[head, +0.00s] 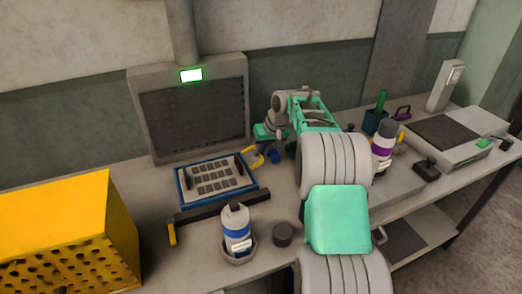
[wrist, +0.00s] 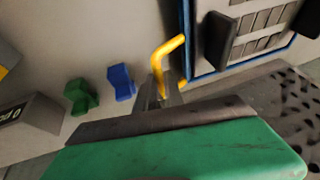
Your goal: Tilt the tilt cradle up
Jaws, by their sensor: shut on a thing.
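The tilt cradle (head: 183,203) is a blue-rimmed frame holding a pale plate with rows of dark foil dies. It looks low and near flat in the head view; its exact tilt is hard to tell. Its blue edge also shows at the upper right of the wrist view (wrist: 187,42). A bent yellow handle (wrist: 172,50) stands beside its right side, and shows in the head view too (head: 257,160). My gripper (wrist: 160,97) is shut on the handle's lower end. In the head view my gripper (head: 264,140) is partly hidden by its own green body.
A dark panel (head: 195,115) with a lit green display stands behind the cradle. A white bottle (head: 236,228) and a dark round pot (head: 283,234) stand in front. A yellow perforated box (head: 65,230) is at left. Blue (wrist: 121,82) and green (wrist: 80,95) blocks lie near my gripper.

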